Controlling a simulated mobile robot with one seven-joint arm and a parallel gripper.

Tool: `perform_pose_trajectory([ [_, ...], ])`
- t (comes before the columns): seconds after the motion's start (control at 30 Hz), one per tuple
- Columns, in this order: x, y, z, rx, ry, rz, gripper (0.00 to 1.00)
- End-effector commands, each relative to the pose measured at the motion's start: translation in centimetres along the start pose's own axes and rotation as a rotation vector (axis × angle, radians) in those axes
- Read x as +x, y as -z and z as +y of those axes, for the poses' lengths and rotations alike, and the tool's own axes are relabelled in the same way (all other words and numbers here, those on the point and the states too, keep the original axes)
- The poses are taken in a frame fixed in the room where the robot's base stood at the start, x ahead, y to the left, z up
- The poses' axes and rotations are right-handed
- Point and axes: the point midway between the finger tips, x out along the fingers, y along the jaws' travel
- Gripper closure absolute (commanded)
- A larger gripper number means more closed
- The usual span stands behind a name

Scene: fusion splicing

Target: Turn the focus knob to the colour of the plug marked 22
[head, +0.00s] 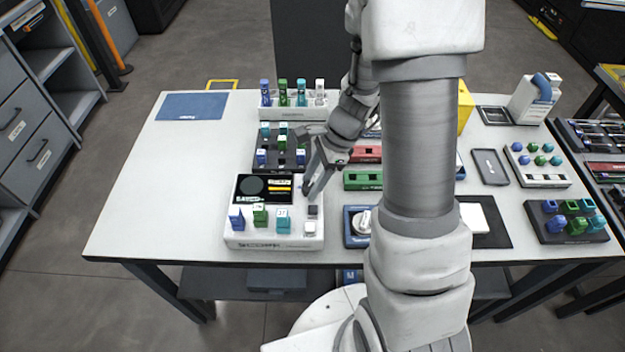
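A white splicing device (270,244) stands near the table's front edge, with a dark screen (263,188) on its upper left. A blue plug (237,218), a green plug (260,216) and a teal plug (283,220) stand along its front. My gripper (308,188) points down at the device's upper right, beside the screen. Its fingers cover that spot, where a small dark part shows; I cannot tell whether it is the focus knob, whether they touch it, or whether they are open.
A dark block with several plugs (264,142) and a white rack of plugs (292,112) stand behind the device. Green (362,182) and red (367,154) blocks lie right of my gripper. My arm hides the table's middle. The left tabletop is clear except for a blue mat (192,106).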

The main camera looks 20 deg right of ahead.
Motion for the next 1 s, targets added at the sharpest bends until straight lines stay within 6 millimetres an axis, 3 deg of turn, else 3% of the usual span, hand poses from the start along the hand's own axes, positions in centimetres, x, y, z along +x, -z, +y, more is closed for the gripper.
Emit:
perform_pose_trajectory([
  [0.03,-0.02,0.00,-0.01,0.000,0.000,0.000,0.62],
  [0.2,-0.03,0.00,0.00,0.000,0.000,0.000,0.92],
  [0.27,-0.03,0.00,0.00,0.000,0.000,0.000,1.00],
  [0.67,-0.12,-0.03,-0.12,-0.047,-0.018,-0.001,1.00],
  [1.0,-0.17,-0.13,-0.35,-0.269,-0.111,-0.001,1.00],
])
